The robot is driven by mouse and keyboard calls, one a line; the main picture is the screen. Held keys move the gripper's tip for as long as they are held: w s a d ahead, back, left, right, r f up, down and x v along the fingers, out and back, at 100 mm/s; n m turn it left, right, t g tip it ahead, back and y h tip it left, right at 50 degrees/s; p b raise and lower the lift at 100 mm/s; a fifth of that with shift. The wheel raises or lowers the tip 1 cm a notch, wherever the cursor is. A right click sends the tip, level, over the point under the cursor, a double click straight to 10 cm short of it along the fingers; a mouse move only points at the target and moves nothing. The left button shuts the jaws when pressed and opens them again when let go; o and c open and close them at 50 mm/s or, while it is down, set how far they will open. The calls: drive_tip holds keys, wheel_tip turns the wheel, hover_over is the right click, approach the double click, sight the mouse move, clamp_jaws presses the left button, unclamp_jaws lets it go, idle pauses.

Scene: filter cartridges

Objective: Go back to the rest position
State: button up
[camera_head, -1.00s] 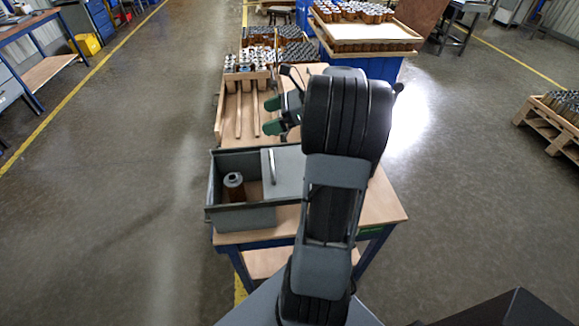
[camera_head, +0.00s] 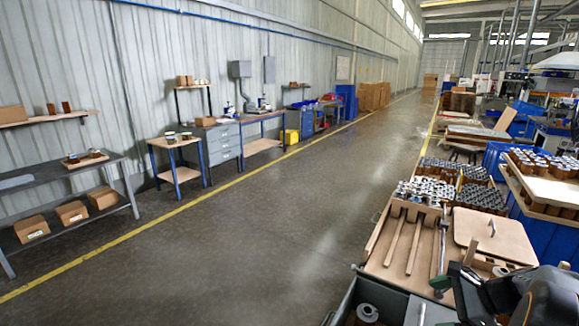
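My gripper (camera_head: 455,284) shows at the lower right, with its green-tipped fingers apart and nothing visible between them. It is beside the near end of the wooden rack, above or near the grey bin. My arm runs off the bottom right corner. The grey bin (camera_head: 398,300) is cut off by the bottom edge. A filter cartridge (camera_head: 367,313) stands inside it, partly cut off. The wooden rack (camera_head: 403,262) has long slots, with several cartridges (camera_head: 425,191) grouped at its far end.
A wooden lid with a handle (camera_head: 494,236) lies right of the rack. Cartridges on a tray (camera_head: 545,163) stand on a blue support at the right. Workbenches (camera_head: 172,162) and a shelf unit (camera_head: 75,180) line the left wall. The floor aisle (camera_head: 250,240) is clear.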

drive_tip(key=s+a+r+n+h, duration=0.1)
drive_tip(key=s+a+n+h, duration=0.1)
drive_tip(key=a+n, duration=0.4)
drive_tip(key=s+a+r+n+g+h, duration=0.1)
drive_tip(key=s+a+n+h, duration=0.2)
drive_tip(key=a+n, duration=0.4)
drive_tip(key=s+a+n+h, duration=0.2)
drive_tip(key=s+a+n, duration=0.1)
drive_tip(key=a+n, duration=0.3)
drive_tip(key=shift+s+a+r+n, duration=0.4)
drive_tip(key=shift+n, duration=0.3)
drive_tip(key=shift+d, duration=0.1)
